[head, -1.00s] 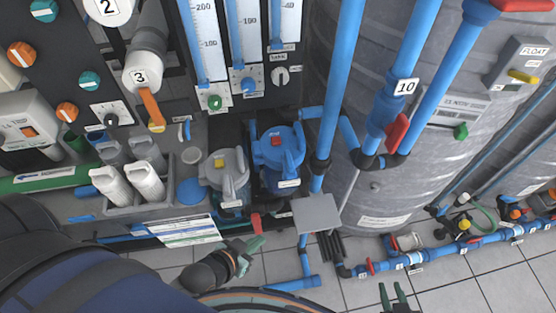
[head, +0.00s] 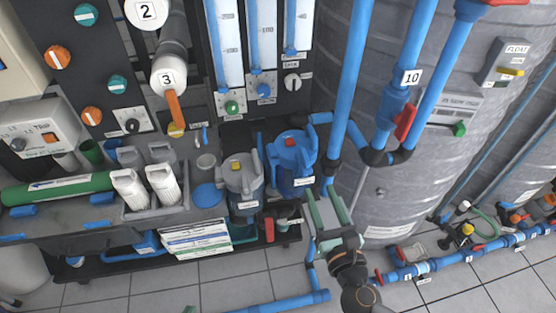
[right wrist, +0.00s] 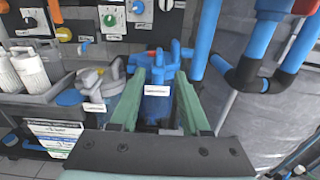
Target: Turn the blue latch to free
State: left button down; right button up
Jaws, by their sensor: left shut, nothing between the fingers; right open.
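The blue canister (head: 290,178) stands beside a grey one below the gauges. Its blue head with raised lugs, which I take as the blue latch (head: 292,150), bears a small red square. My right gripper (head: 330,205) is open, just in front of and to the lower right of the canister in the head view. In the right wrist view its green fingers (right wrist: 160,80) frame the canister (right wrist: 157,103), with the blue head (right wrist: 158,60) beyond the tips. I see nothing gripped.
The grey canister (head: 240,175) stands close on the left. A blue vertical pipe (head: 350,90) and the large grey tank (head: 400,185) stand close on the right. A red-handled valve (head: 269,228) is below the canisters. The tiled floor in front is mostly free.

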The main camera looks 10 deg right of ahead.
aim_at(308, 163)
jog(key=w, duration=0.4)
jog(key=w+p, duration=0.1)
jog(key=w, duration=0.7)
jog(key=shift+w+a+p, duration=0.3)
jog(key=shift+c, duration=0.2)
grip_shut()
